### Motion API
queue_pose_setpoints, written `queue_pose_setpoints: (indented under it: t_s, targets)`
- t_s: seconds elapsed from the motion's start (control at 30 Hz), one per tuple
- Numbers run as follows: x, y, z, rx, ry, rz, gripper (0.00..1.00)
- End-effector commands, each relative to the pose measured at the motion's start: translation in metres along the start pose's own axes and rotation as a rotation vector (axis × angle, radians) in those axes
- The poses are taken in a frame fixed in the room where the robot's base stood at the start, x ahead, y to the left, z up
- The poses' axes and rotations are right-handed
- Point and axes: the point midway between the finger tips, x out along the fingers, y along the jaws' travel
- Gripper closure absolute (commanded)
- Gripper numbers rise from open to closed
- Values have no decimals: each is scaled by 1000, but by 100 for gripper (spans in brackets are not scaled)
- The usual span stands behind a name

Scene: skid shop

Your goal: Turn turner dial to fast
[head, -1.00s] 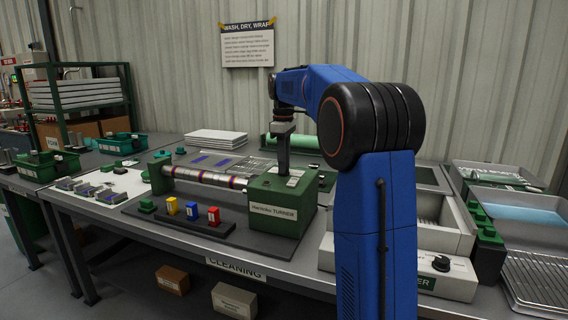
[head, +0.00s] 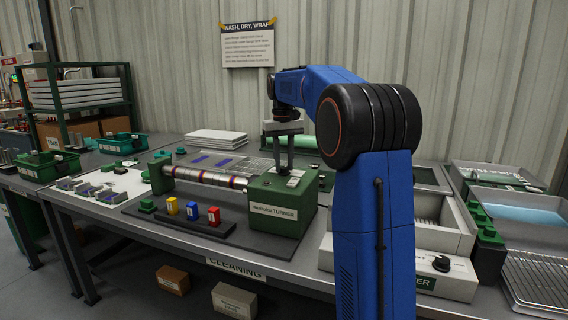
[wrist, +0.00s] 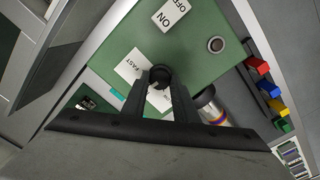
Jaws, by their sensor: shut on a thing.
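The green turner box (head: 282,205), labelled "Hardinfro TURNER", stands at the right end of a horizontal banded metal roller (head: 210,179). My gripper (head: 284,171) points straight down onto the top of the box. In the wrist view my gripper (wrist: 159,88) is shut on the black dial (wrist: 160,74), with a finger on either side of it. A white "FAST" label (wrist: 131,65) lies beside the dial; another white label is mostly hidden by the fingers. The dial's pointer direction is hard to make out. An "ON/OFF" plate (wrist: 170,13) and a round metal knob (wrist: 216,45) are also on the box top.
Yellow (head: 172,206), blue (head: 192,210) and red (head: 214,216) blocks stand on a dark strip in front of the roller. A grey unit with a black knob (head: 441,263) stands to the right. A white stack (head: 215,138) lies behind on the bench.

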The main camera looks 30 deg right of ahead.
Motion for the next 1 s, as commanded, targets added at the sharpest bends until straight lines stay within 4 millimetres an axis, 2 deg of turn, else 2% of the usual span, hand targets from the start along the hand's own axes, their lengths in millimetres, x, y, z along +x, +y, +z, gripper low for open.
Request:
queue_pose_setpoints:
  t_s: [0.6,1.0]
  targets:
    - [0,0,-1,579,-14,0,96]
    - [0,0,-1,859,-20,-1,96]
